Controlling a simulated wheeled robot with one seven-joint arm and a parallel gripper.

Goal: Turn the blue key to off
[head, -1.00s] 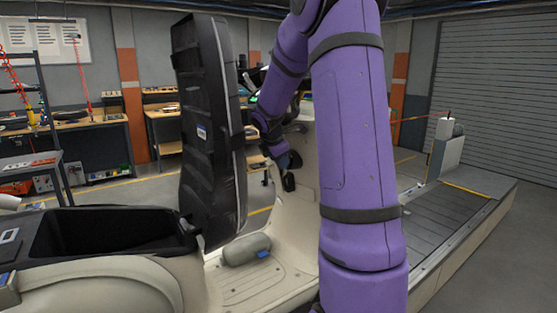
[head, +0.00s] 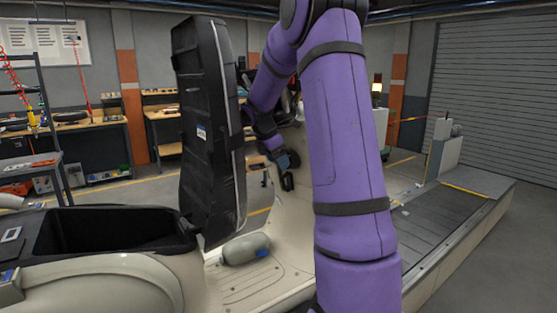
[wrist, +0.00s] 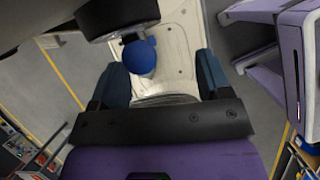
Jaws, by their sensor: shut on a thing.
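The blue key (wrist: 141,57) shows its rounded blue head in the wrist view, between the fingers and nearer the left one. It lies just below a dark round part on the cream scooter body. My gripper (wrist: 160,75) is shut on the blue key; the contact itself is hard to see from this angle. In the head view my gripper (head: 287,163) is at the scooter's inner front panel, beyond the raised seat. The key cannot be made out there, and my arm covers part of the scooter.
The scooter's black seat (head: 208,130) stands upright left of my forearm. The open storage bin (head: 110,232) is at the lower left. A grey cylinder (head: 246,249) lies on the footboard (head: 265,285).

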